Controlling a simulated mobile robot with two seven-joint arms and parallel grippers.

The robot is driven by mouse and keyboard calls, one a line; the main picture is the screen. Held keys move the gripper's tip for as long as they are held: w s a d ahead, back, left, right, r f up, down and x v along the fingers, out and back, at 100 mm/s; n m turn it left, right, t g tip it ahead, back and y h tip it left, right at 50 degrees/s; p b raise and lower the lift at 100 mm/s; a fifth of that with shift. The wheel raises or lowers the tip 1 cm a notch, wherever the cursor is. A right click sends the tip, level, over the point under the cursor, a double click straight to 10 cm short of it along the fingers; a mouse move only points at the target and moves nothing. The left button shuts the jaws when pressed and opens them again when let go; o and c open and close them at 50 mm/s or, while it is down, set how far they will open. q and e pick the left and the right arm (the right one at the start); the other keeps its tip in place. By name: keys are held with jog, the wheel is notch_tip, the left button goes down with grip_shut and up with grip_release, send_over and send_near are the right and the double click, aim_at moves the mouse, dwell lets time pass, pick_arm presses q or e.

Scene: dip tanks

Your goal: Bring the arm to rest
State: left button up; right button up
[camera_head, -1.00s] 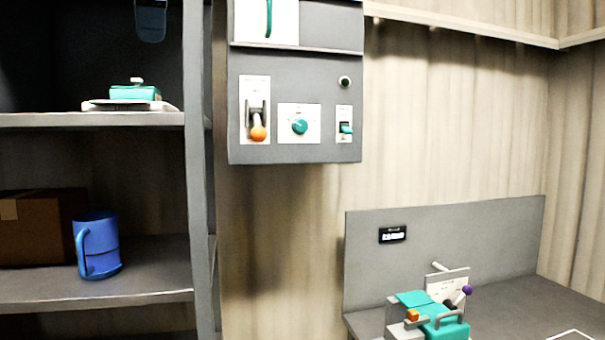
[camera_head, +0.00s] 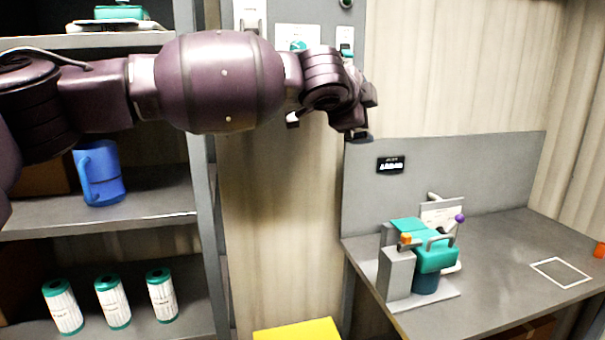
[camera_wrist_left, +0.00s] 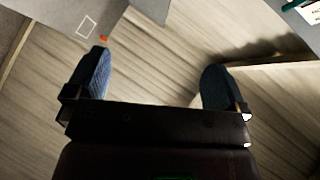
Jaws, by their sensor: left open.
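My left arm reaches in from the left across the upper part of the head view. Its gripper (camera_head: 362,115) is at the arm's right end, in front of the wall and just left of the grey back panel of the bench. In the left wrist view the two dark blue fingertips of the left gripper (camera_wrist_left: 157,85) are wide apart, with nothing between them. My right gripper is in neither view.
A shelf rack on the left holds a blue mug (camera_head: 98,172) and white-green cartridges (camera_head: 113,301). A bench (camera_head: 490,262) on the right carries a teal-and-grey device (camera_head: 434,256). A wall control panel (camera_head: 298,38) is partly behind my arm. A yellow surface (camera_head: 298,330) shows below.

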pick_arm(q)
jog(key=s+d+f+g+h, duration=0.1)
jog(key=s+f+h, duration=0.2)
jog(key=f, duration=0.3)
jog(key=s+d+f+h, duration=0.2)
jog(key=s+f+h, duration=0.1)
jog(key=f, duration=0.2)
jog(key=s+a+f+n+t+y+b, duration=0.1)
jog(key=s+a+f+n+t+y, duration=0.25)
jog(key=a+f+n, duration=0.8)
jog(key=s+a+f+n+t+y+b, duration=0.1)
jog(key=s+a+f+n+t+y, duration=0.3)
jog(key=a+f, duration=1.4)
jog(key=s+a+f+n+g+y, duration=0.2)
jog(key=s+a+f, duration=0.4)
jog(key=s+f, duration=0.5)
jog(key=s+a+f+n+g+y, duration=0.2)
jog(key=s+a+f+g+y, duration=0.2)
jog(key=s+f, duration=0.7)
jog(key=shift+s+a+f+n, duration=0.15)
jog(key=shift+s+a+n, duration=0.25)
jog(key=shift+a, duration=0.5)
